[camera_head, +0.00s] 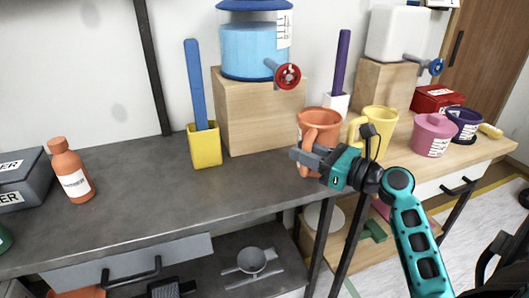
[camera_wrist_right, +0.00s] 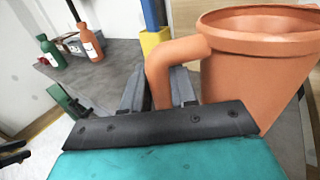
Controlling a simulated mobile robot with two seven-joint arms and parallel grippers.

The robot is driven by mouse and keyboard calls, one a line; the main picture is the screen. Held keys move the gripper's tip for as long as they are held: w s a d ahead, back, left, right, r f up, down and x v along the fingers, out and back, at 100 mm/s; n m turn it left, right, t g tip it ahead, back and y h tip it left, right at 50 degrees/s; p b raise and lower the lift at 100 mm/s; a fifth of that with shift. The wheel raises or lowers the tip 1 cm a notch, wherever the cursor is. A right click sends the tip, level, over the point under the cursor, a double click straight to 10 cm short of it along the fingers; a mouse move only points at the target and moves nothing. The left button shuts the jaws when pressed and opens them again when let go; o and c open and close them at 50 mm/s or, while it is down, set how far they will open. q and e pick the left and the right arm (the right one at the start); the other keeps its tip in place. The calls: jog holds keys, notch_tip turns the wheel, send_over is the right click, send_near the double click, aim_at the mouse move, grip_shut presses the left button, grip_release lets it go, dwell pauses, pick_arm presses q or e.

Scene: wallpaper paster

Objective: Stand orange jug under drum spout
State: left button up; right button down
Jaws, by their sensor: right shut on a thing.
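The orange jug (camera_head: 322,122) is upright, right of the wooden block (camera_head: 262,122), near the counter's front edge. My right gripper (camera_head: 310,158) is shut on its handle, which faces the front. In the right wrist view the jug (camera_wrist_right: 262,60) is large at the right, its handle between the fingers (camera_wrist_right: 158,90). The drum with blue liquid (camera_head: 250,48) stands on the block. Its spout has a red valve wheel (camera_head: 287,76), up and left of the jug. Whether the jug's base touches the counter is hidden. My left gripper is not seen.
A yellow holder (camera_head: 204,147) with a blue-handled tool stands left of the block. A yellow jug (camera_head: 378,122) is close on the right, with a pink pot (camera_head: 432,135) beyond. A white drum (camera_head: 396,33) stands behind. The counter's left middle (camera_head: 130,185) is clear.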

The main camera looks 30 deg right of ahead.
jog(key=w+a+f+b, duration=0.1)
jog(key=w+a, duration=0.1)
jog(key=w, duration=0.3)
jog(key=w+a+f+b, duration=0.1)
jog(key=w+a+f, duration=0.1)
jog(key=w, duration=0.4)
jog(key=shift+w+f, duration=0.25)
jog(key=shift+w, duration=0.05)
jog(key=c, duration=1.4)
grip_release()
jog(key=shift+a+f, duration=0.1)
jog(key=shift+f, duration=0.05)
jog(key=o, duration=0.5)
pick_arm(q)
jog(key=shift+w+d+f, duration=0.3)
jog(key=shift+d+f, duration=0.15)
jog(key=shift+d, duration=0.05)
